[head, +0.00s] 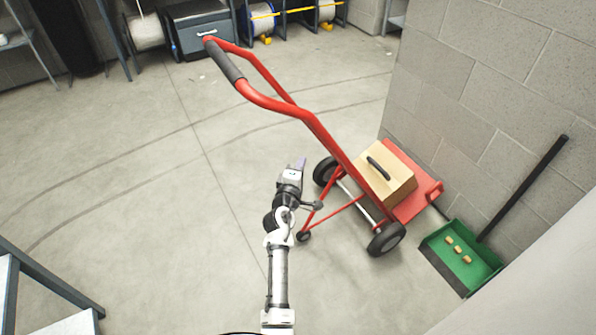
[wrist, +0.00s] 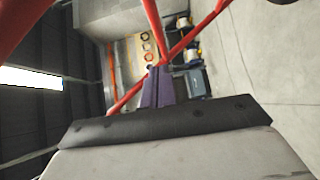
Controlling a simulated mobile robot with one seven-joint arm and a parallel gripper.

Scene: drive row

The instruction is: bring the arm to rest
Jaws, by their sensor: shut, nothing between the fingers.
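My gripper (head: 302,163) is at the end of my arm, which reaches forward over the floor in the head view. Its purple fingers also show in the wrist view (wrist: 157,87), close together with nothing between them. The gripper is just left of the red hand truck (head: 318,128), beside its frame and wheels. In the wrist view red bars of the truck (wrist: 153,28) cross behind and beside the fingertips. I cannot tell whether the gripper touches the truck.
A wooden box (head: 389,183) with a dark handle sits on the truck's red plate. A green dustpan (head: 447,262) holding several small tan pieces lies by the block wall (head: 480,95). A shelf frame (head: 50,285) stands at lower left. The floor (head: 110,150) left of my arm is clear.

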